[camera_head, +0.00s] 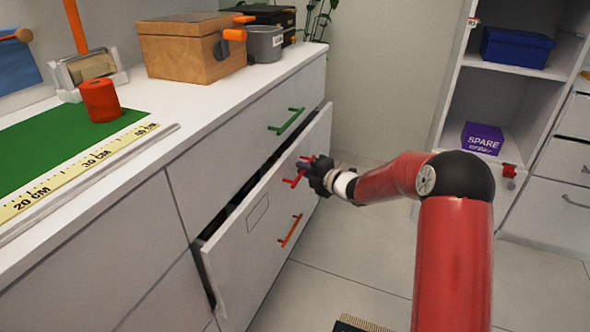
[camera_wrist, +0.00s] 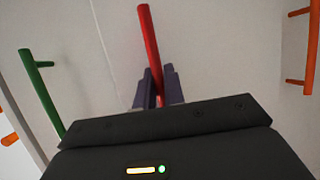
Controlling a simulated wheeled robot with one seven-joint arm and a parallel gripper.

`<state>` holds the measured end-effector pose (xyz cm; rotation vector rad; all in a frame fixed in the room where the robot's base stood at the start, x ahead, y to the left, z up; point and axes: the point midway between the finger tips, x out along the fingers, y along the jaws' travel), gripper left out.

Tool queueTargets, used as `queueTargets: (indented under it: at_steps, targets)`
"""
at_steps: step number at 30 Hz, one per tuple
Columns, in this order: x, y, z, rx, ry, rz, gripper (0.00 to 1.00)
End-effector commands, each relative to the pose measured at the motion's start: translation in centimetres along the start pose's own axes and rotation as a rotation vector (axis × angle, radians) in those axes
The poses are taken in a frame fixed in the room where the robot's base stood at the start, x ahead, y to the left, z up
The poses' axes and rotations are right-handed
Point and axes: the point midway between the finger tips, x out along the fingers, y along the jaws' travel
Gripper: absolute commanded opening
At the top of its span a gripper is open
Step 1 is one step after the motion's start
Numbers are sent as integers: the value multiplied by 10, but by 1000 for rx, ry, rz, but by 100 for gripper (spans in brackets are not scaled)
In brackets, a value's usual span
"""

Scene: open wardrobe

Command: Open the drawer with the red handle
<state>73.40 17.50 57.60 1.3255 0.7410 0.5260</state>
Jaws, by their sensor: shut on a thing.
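The red handle (camera_head: 292,182) is on a white drawer front (camera_head: 240,250) that stands out from the cabinet, with a dark gap along its top and left side. In the head view my gripper (camera_head: 304,167) is at this handle and partly hides it. In the wrist view the red handle (camera_wrist: 149,35) runs between the two purple fingers of my gripper (camera_wrist: 159,85), which are shut on it. The drawer's inside is mostly hidden by its front.
A green handle (camera_head: 286,121) is on the drawer above, which looks closed. An orange handle (camera_head: 290,230) is on the same pulled-out front. The counter holds a wooden box (camera_head: 185,52) and a red cylinder (camera_head: 101,100). Open floor (camera_head: 345,280) lies in front; shelves stand at the right.

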Motion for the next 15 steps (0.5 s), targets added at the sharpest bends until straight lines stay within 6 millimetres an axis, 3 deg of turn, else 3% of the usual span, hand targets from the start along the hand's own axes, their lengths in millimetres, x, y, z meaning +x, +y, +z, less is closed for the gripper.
queueTargets:
  at_steps: [15]
  targets:
    - [-129, -31, 54, 1, -4, -3, 0]
